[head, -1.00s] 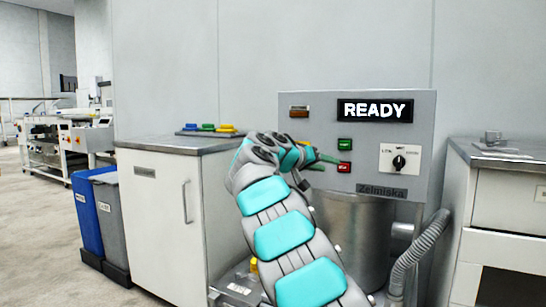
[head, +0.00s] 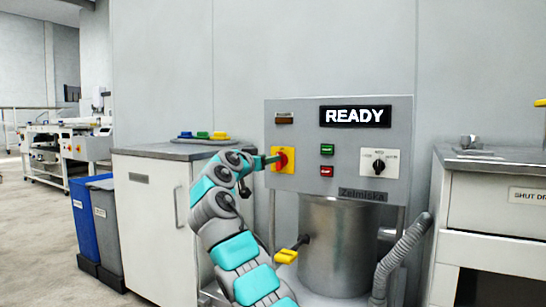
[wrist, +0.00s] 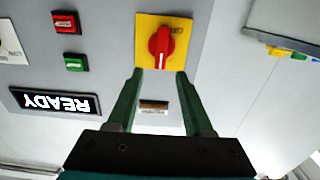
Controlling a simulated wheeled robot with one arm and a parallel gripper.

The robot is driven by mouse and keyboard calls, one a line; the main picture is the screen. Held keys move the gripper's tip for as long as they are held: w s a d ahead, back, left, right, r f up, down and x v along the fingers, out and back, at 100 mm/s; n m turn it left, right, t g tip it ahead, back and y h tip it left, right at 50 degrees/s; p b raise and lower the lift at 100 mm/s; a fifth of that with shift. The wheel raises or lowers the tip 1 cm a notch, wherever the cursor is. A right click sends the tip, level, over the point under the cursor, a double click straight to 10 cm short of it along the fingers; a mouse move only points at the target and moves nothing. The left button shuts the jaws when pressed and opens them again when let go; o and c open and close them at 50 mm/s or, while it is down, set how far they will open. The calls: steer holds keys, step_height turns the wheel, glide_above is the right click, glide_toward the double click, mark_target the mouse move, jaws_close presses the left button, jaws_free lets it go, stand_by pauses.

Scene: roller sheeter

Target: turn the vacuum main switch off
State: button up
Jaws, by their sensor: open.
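The main switch is a red rotary knob on a yellow square plate on the grey control panel. In the head view the knob (head: 281,160) is at the panel's left side; in the wrist view the knob (wrist: 161,47) is at upper centre, its handle upright with a white mark. My gripper (head: 272,161) is at the switch's left edge in the head view. In the wrist view the green fingers of my gripper (wrist: 158,73) are apart, with nothing between them. Their tips reach the plate's lower edge in the picture; I cannot tell whether they touch it.
The panel carries a READY display (head: 355,116), a green button (head: 327,149), a red button (head: 326,171) and a black selector (head: 379,165). Below are a metal drum (head: 335,245) and a yellow-handled lever (head: 286,256). A cabinet (head: 150,205) stands left, a white bench (head: 490,215) right.

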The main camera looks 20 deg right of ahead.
steer(key=p+x, duration=0.1)
steer(key=x, duration=0.4)
steer(key=shift+w+d+p, duration=0.15)
steer(key=shift+p, duration=0.15)
jaws_close()
stand_by(0.4)
